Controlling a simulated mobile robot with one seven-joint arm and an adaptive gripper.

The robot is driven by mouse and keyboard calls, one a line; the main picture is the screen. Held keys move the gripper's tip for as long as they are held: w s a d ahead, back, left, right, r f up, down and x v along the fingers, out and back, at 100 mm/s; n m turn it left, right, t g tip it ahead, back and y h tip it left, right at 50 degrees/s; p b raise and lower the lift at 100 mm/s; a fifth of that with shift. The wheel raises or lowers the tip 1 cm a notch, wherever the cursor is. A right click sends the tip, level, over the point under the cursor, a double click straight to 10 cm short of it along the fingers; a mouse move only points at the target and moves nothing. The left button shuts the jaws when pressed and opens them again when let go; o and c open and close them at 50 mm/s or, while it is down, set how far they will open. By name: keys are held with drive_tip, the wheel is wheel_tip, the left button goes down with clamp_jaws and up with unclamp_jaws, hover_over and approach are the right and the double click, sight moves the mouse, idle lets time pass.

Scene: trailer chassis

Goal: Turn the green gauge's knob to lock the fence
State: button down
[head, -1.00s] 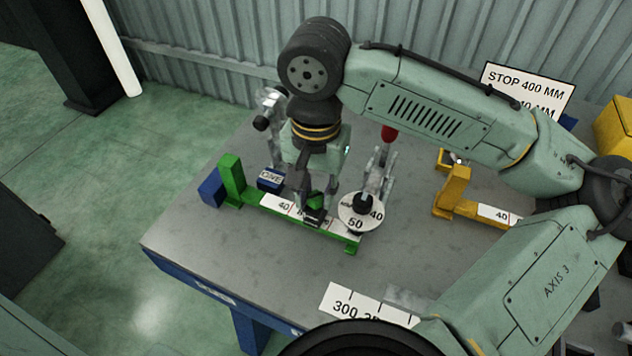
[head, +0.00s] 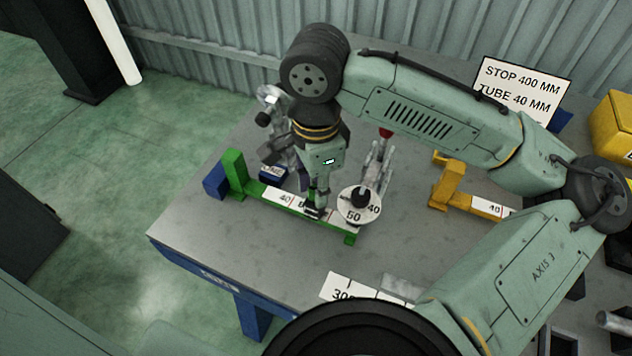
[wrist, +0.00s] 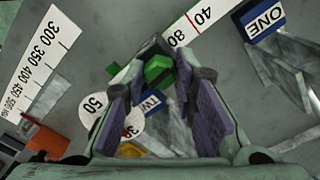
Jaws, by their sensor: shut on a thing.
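The green gauge (head: 335,230) lies along the bench, with a white scale strip (head: 285,198) and a green upright at its left end. My gripper (head: 315,209) points down over its middle, at the dark sliding block. In the wrist view the green knob (wrist: 158,70) shows between the fingertips of my gripper (wrist: 162,82), which is shut on it. In the head view the fingers hide the knob. I cannot read whether the fence is locked.
A white dial (head: 350,216) with a black knob stands close right of my gripper. A metal clamp (head: 376,172) stands behind it. A yellow gauge (head: 452,188) lies further right. A blue block marked ONE (wrist: 262,22) is near the green gauge. The bench front is mostly clear.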

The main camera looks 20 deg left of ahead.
drive_tip(key=shift+m, duration=0.4)
drive_tip(key=c, duration=1.3)
unclamp_jaws()
wheel_tip(320, 180, up, 12)
